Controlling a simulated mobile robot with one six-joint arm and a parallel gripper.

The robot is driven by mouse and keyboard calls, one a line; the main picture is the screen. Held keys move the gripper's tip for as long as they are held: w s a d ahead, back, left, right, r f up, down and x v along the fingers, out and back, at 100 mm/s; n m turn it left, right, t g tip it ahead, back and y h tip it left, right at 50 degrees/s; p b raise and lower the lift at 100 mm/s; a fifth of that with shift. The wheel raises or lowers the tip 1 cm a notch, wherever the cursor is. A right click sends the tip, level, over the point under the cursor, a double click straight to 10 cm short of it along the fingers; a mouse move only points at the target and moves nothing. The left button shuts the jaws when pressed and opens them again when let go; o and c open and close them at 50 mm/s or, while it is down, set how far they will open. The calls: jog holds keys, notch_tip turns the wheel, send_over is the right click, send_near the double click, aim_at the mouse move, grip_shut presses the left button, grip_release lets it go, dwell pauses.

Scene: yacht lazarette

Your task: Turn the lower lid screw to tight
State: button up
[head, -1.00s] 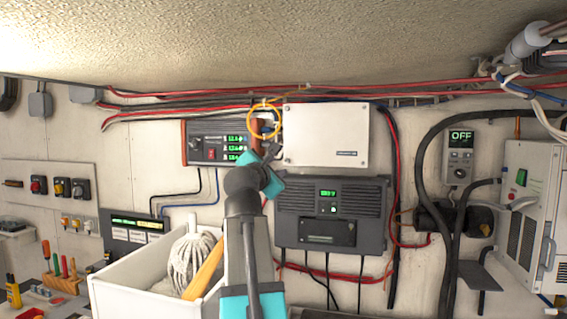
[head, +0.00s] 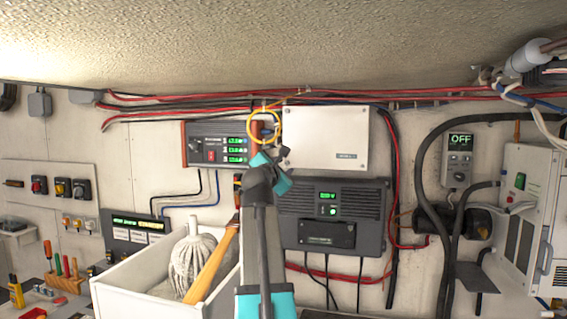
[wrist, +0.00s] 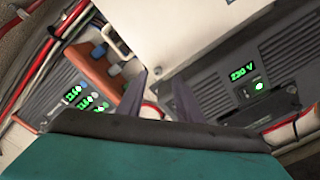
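The white box with a flat lid (head: 325,138) is on the wall; its pale lid also fills the upper middle of the wrist view (wrist: 190,30). Small dark dots show near the lid's corners, but I cannot make out the lower lid screw or its setting. My gripper (head: 277,158) is at the box's lower left corner in the head view, partly hiding that corner. In the wrist view its two dark fingers (wrist: 161,101) stand apart with nothing seen between them, pointing toward the gap below the lid. I cannot tell whether they touch anything.
A yellow cable loop (head: 264,127) hangs left of the box. A grey panel with green readouts (head: 205,157) is further left, and a dark inverter (head: 350,210) sits below. Red cables run above.

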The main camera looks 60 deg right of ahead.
aim_at(288, 163)
jog(key=shift+p+x, duration=0.65)
jog(key=shift+x, duration=1.75)
